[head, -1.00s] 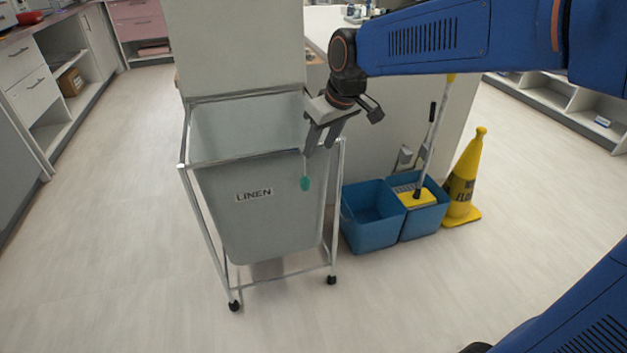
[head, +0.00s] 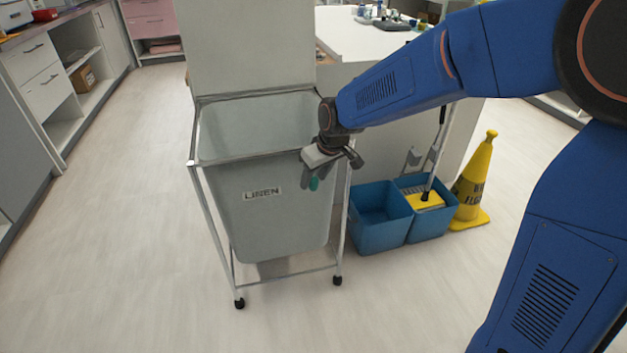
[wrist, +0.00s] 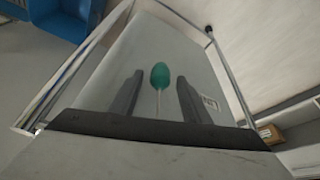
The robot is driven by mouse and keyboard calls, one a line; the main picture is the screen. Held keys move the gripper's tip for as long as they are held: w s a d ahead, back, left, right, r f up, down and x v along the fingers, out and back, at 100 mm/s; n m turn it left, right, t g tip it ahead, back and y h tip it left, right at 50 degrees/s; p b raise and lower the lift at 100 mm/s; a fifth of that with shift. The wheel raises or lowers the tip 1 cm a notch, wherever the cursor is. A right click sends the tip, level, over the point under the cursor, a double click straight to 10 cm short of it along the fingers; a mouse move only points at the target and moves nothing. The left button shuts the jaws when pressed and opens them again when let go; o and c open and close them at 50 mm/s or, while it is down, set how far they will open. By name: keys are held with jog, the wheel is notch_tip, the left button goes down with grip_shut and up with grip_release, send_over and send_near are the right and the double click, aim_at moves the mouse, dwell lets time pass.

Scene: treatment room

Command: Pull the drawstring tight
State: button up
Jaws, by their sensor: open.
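A grey linen bag (head: 275,220) labelled LINEN hangs in a wheeled metal frame, with its upright lid open behind. A green toggle (head: 314,184) hangs on a thin pale cord at the bag's front right. In the wrist view the toggle (wrist: 160,75) and its drawstring (wrist: 158,103) lie between the fingers, with clear space on both sides. My gripper (head: 320,180) is at the toggle, pointing down. In the wrist view my gripper (wrist: 158,95) is open, and the toggle shows slightly beyond the fingertips. Whether the fingers touch the bag cannot be told.
A blue mop bucket (head: 380,220) and a yellow wet-floor cone (head: 472,185) stand right of the bag frame. A white counter (head: 365,38) is behind. Cabinets (head: 50,75) line the left wall. The floor in front and left is clear.

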jog(key=shift+x, duration=0.8)
grip_shut()
notch_tip(320, 180, down, 16)
jog(key=shift+s+f, duration=0.1)
jog(key=shift+f, duration=0.05)
grip_release()
jog(key=shift+f, duration=0.15)
